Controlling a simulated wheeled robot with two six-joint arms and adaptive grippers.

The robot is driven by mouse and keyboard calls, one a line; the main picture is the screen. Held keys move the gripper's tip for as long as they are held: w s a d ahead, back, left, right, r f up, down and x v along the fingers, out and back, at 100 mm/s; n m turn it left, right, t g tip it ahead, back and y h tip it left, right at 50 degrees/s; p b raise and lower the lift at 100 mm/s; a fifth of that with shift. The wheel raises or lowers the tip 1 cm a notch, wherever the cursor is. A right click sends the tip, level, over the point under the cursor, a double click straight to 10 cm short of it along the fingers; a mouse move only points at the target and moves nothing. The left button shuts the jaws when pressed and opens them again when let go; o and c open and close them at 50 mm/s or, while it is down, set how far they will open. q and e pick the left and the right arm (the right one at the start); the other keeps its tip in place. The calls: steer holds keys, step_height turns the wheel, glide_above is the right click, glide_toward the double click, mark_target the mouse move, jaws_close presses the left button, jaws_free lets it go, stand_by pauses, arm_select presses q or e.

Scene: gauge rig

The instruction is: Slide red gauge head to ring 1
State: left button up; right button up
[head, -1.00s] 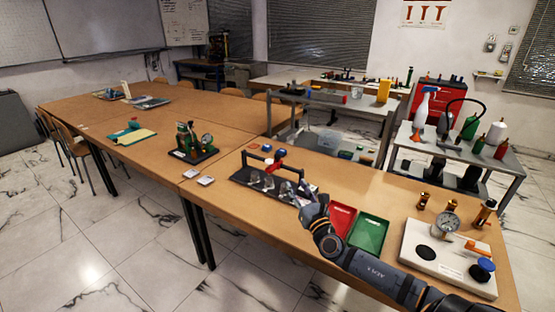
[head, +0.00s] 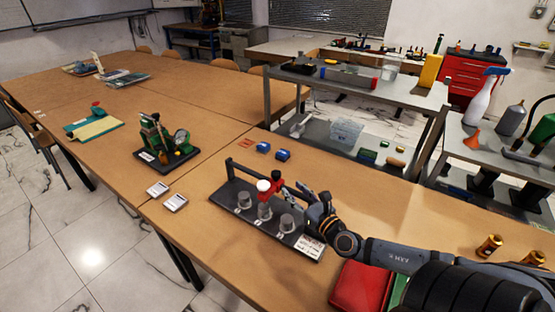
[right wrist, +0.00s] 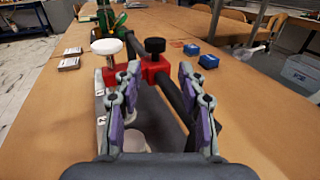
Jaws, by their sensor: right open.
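The red gauge head (head: 276,180) sits on the dark rail of the rig (head: 223,198). It has a white disc (head: 263,185), and in the right wrist view the red gauge head (right wrist: 155,68) also shows a black knob. My right gripper (head: 291,191) is just right of the gauge head. In the wrist view the right gripper (right wrist: 158,70) is open, fingers either side of the rail, the red body just beyond the tips. My left gripper is out of view.
Blue blocks (head: 283,155) lie behind the rig. A green gauge stand (head: 165,145) and white cards (head: 175,202) are to the left.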

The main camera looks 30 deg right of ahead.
mark_target(279, 176)
steer(key=shift+s+a+r, duration=0.4)
steer(key=shift+r, duration=0.05)
steer(key=shift+w+r, duration=0.1)
steer(key=shift+w, duration=1.05)
steer(key=w+p, duration=0.1)
steer(key=w, duration=0.6)
steer(key=shift+w, duration=0.4)
steer(key=shift+w+f, duration=0.15)
steer(key=shift+f, duration=0.05)
steer(key=shift+c, duration=0.4)
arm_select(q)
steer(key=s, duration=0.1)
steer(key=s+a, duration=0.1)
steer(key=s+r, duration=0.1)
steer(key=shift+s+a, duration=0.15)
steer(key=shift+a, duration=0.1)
arm_select(e)
jaws_close()
